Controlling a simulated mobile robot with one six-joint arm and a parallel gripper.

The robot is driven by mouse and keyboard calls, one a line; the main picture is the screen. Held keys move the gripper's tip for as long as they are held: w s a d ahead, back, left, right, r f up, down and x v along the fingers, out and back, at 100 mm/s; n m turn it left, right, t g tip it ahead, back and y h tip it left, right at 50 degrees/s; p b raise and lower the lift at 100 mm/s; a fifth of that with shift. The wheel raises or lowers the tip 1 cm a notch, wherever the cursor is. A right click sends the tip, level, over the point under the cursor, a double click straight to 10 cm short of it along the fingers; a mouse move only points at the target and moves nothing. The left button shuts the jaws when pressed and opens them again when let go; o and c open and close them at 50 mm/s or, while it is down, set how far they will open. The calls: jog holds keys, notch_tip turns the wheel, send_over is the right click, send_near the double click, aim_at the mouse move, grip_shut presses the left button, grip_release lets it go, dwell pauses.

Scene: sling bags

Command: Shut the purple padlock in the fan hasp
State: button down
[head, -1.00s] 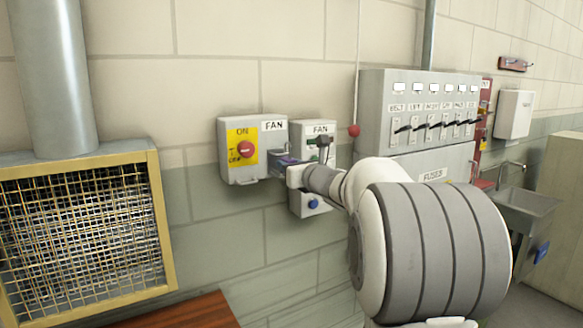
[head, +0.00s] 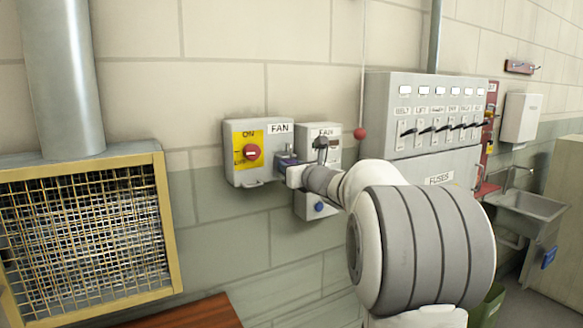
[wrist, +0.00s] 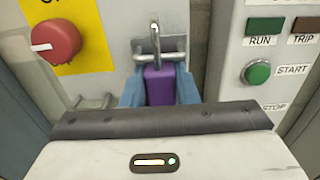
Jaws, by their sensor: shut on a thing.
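The purple padlock (wrist: 160,86) is in the wrist view, in the middle, below a metal hasp (wrist: 160,48) on the side of the grey fan switch box (wrist: 85,85). A metal bar stands upright above it at the hasp; I cannot tell whether the shackle is closed. My gripper (wrist: 160,92) is shut on the padlock body, with a blue finger on each side. In the head view my gripper (head: 288,173) is at the right side of the fan switch box (head: 246,174), which has a red knob (head: 252,152) on yellow. The padlock there is small and partly hidden.
A second fan box (head: 331,153) with a green start button (wrist: 257,72) stands close to the right of my gripper. A fuse panel (head: 375,100) and a hanging red ball (head: 360,133) are further right. A caged vent (head: 80,230) is at left.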

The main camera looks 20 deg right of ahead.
jog(key=shift+f+b, duration=0.15)
jog(key=shift+b, duration=0.2)
dwell(0.5)
jog(key=shift+c, duration=2.1)
grip_release()
jog(key=s+d+b, duration=0.1)
jog(key=s, duration=0.6)
jog(key=shift+d+b, duration=0.15)
jog(key=shift+b, duration=0.2)
